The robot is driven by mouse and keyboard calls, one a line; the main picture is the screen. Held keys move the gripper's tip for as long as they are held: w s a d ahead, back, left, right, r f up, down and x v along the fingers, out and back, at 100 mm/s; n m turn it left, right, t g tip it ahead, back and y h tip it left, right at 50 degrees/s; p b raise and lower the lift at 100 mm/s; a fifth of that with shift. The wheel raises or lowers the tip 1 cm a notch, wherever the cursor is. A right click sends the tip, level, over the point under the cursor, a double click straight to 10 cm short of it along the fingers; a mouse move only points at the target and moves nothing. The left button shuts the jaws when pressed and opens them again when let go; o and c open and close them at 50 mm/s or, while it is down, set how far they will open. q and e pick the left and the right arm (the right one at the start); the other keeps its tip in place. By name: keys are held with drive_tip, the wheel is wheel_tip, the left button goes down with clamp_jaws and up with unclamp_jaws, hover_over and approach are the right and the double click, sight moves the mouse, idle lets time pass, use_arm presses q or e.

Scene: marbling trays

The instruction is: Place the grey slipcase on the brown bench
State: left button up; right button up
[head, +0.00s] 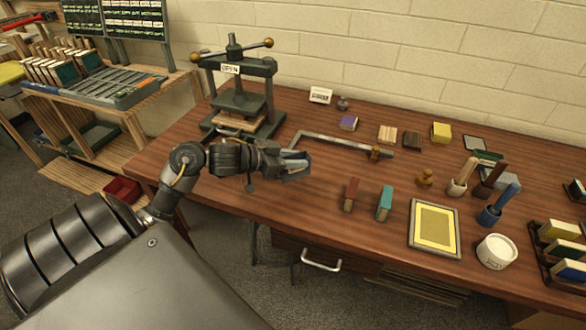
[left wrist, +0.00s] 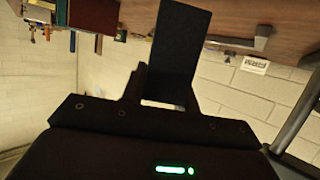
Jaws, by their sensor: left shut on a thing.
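The brown bench (head: 320,182) runs along the wall in the head view; it also shows upside down at the top of the left wrist view (left wrist: 215,14). My left gripper (head: 296,169) is shut on the grey slipcase (head: 292,157) over the front left part of the bench. In the left wrist view the slipcase (left wrist: 178,45) is a dark flat block sticking out from between the fingers. The fingers hide its lower end, and I cannot tell how high it is above the wood. My right gripper is not in view.
A black press (head: 238,98) stands at the back left, close to my left arm. A long metal bar tool (head: 345,144) lies just behind the gripper. Bare wood lies left of the red book.

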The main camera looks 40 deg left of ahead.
use_arm(q)
drive_tip(key=shift+a+f, duration=0.15)
drive_tip(key=shift+f, duration=0.8)
drive_tip(key=shift+a+f, duration=0.15)
drive_tip(key=shift+f, duration=0.75)
drive_tip(key=shift+f, duration=0.15)
drive_tip(key=o, duration=1)
drive_tip(key=shift+c, duration=0.2)
drive_tip(key=shift+s+a+r, duration=0.1)
drive_tip(key=shift+s+r, duration=0.05)
drive_tip(key=shift+r, duration=0.05)
drive_tip(key=v, duration=1.1)
drive_tip(key=shift+s+b, duration=0.25)
drive_tip(key=shift+b, duration=0.1)
